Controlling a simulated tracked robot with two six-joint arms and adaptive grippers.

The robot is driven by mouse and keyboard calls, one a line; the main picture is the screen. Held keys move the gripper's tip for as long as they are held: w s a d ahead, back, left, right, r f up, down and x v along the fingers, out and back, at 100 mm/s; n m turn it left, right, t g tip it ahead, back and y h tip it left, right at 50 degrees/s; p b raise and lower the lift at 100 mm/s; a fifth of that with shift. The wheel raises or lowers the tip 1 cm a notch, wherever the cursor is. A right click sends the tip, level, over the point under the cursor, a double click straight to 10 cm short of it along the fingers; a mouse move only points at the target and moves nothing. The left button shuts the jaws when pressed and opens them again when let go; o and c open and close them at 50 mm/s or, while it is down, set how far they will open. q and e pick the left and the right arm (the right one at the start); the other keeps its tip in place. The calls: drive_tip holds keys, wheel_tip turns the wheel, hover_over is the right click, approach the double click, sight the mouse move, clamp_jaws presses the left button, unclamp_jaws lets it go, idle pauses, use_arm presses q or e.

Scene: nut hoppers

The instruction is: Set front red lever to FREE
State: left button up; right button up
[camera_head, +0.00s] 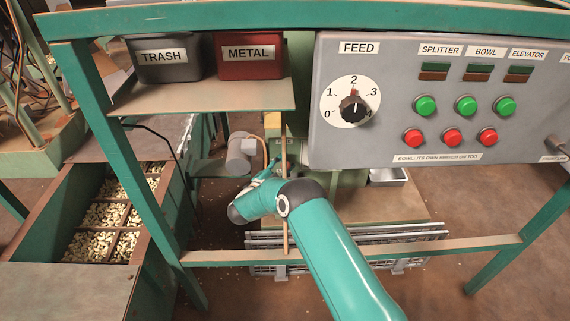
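I cannot pick out the front red lever in the head view. My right arm reaches in from the bottom, and its forearm bends back toward the machine behind the frame. My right gripper (268,167) is small and partly hidden there, beside a thin upright brown post (284,150). I cannot tell whether it is open or shut, or whether it touches anything. My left gripper is not in view.
A grey control panel (380,145) with a FEED dial (352,106) and buttons hangs at upper right. A shelf (200,97) holds the TRASH bin (160,73) and METAL bin (250,70). A green frame bar (350,251) crosses below. Nut hoppers (150,210) stand at left.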

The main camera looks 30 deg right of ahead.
drive_tip(key=shift+w+d, duration=0.1)
drive_tip(key=shift+d, duration=0.1)
clamp_jaws()
idle(0.3)
drive_tip(key=shift+r+y, duration=0.15)
drive_tip(key=shift+y, duration=0.15)
drive_tip(key=shift+n, duration=0.3)
unclamp_jaws()
